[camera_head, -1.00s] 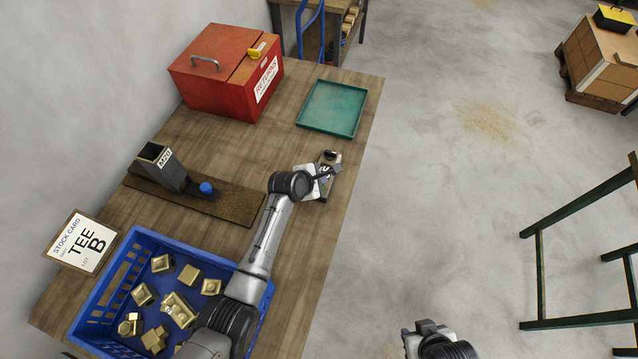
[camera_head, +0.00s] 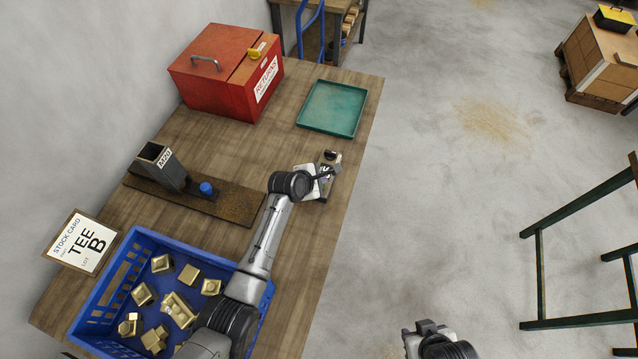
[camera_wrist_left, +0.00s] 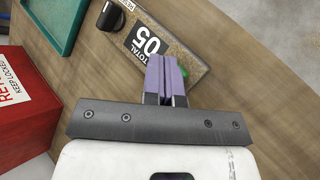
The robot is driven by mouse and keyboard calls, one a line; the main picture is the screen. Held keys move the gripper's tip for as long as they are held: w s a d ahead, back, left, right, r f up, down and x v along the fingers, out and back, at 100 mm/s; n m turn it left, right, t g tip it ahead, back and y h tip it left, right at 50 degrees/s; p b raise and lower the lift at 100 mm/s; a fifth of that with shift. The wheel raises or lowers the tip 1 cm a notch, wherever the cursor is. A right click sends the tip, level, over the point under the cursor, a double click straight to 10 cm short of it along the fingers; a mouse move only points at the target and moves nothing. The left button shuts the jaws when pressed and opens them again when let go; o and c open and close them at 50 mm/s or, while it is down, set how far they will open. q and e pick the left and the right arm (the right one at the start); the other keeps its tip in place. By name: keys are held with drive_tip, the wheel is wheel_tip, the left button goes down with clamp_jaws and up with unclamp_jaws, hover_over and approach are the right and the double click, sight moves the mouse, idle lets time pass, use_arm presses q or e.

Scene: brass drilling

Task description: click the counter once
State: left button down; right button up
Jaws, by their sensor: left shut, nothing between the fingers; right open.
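The counter (camera_wrist_left: 157,44) is a small plate with a black knob and a display reading "TOTAL 05" in the left wrist view. A green button (camera_wrist_left: 183,70) shows just beside the fingertips, partly covered by them. My left gripper (camera_wrist_left: 165,62) is shut and empty, its purple fingers over the counter's near end; I cannot tell whether they touch it. In the head view the counter (camera_head: 331,161) stands near the table's right edge, partly hidden by my left gripper (camera_head: 324,172). My right gripper (camera_head: 426,328) is open, out over the floor at the bottom.
A teal tray (camera_head: 333,107) and a red returns box (camera_head: 226,72) lie farther back on the table. A blue crate (camera_head: 112,283) with several brass fittings is at the front. A grey holder (camera_head: 163,166) stands on a board at left.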

use_arm(q)
drive_tip(key=shift+f, duration=0.4)
idle(0.4)
drive_tip(key=shift+f, duration=0.4)
idle(0.4)
drive_tip(key=shift+f, duration=0.2)
idle(0.4)
drive_tip(key=shift+r+p, duration=1)
drive_tip(key=shift+p, duration=0.05)
